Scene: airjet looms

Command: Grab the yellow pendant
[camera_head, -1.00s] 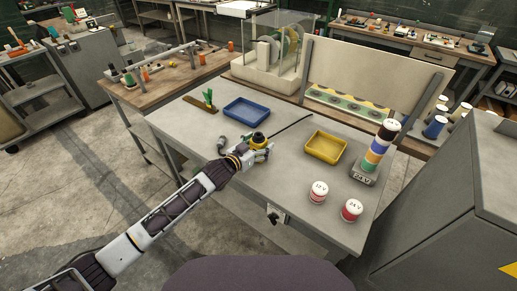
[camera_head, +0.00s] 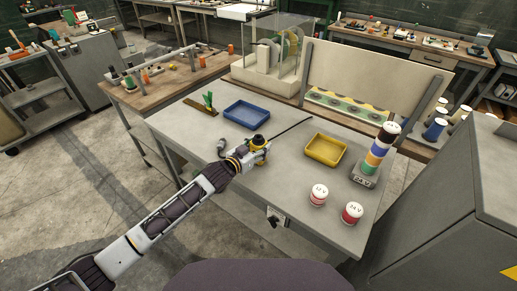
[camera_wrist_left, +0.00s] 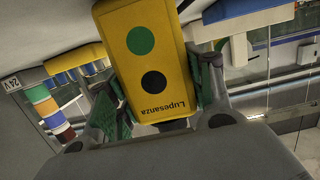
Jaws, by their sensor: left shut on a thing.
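The yellow pendant (camera_head: 259,141) is at the middle of the grey table, with a dark top and a thin dark cable or rod running off to its right. In the left wrist view the pendant (camera_wrist_left: 146,62) is a yellow box with a green and a black button and the word "Lupesanza". My left gripper (camera_head: 257,152) is shut on it. In the left wrist view, the green-padded fingers of the gripper (camera_wrist_left: 155,92) press its two sides. I cannot tell whether the pendant is off the table. My right gripper is not in view.
On the grey table (camera_head: 232,188) are a blue tray (camera_head: 246,122), a yellow tray (camera_head: 345,154), a small grey part (camera_head: 222,147) and a striped signal tower (camera_head: 379,150). Two red-and-white cans (camera_head: 318,195) stand at the front right. A grey cabinet (camera_head: 455,200) stands at right.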

